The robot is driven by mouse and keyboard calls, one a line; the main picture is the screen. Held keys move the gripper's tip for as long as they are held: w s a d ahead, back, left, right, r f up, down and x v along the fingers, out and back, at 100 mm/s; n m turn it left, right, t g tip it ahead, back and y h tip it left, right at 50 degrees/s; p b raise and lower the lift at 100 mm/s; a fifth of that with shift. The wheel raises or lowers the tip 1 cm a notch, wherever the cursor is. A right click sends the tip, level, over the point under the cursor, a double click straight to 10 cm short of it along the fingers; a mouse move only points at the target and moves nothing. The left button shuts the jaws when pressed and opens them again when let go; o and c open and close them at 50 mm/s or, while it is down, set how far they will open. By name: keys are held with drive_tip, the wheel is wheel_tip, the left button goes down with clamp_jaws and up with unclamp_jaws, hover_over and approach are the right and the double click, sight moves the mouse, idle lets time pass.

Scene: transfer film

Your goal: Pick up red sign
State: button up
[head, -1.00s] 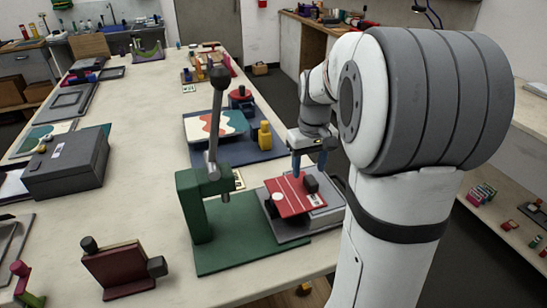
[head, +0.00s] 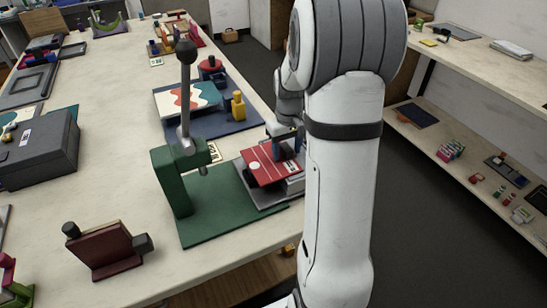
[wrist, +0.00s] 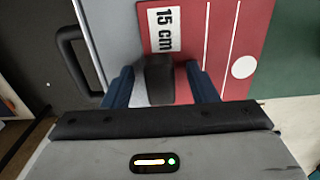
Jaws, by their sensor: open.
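The red sign (head: 262,168) is a flat red plate with white lines and a white disc, resting on a grey base near the table's right edge. The wrist view shows the red sign (wrist: 215,45) close up, with a white "15 cm" label and a dark block-shaped handle (wrist: 160,78). My gripper (wrist: 160,84) is open, its two blue fingers on either side of the handle. I cannot tell whether either finger touches it. In the head view my gripper (head: 288,149) is over the sign, partly hidden by my arm.
A green lever press (head: 170,180) stands just left of the sign. Behind are a blue board (head: 215,125) and a yellow piece (head: 238,106). A dark red block with knobs (head: 103,250) is at front left. A grey box (head: 40,150) is at far left.

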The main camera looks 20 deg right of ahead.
drive_tip(key=shift+c, duration=0.2)
drive_tip(key=c, duration=1.1)
drive_tip(key=shift+r, duration=0.1)
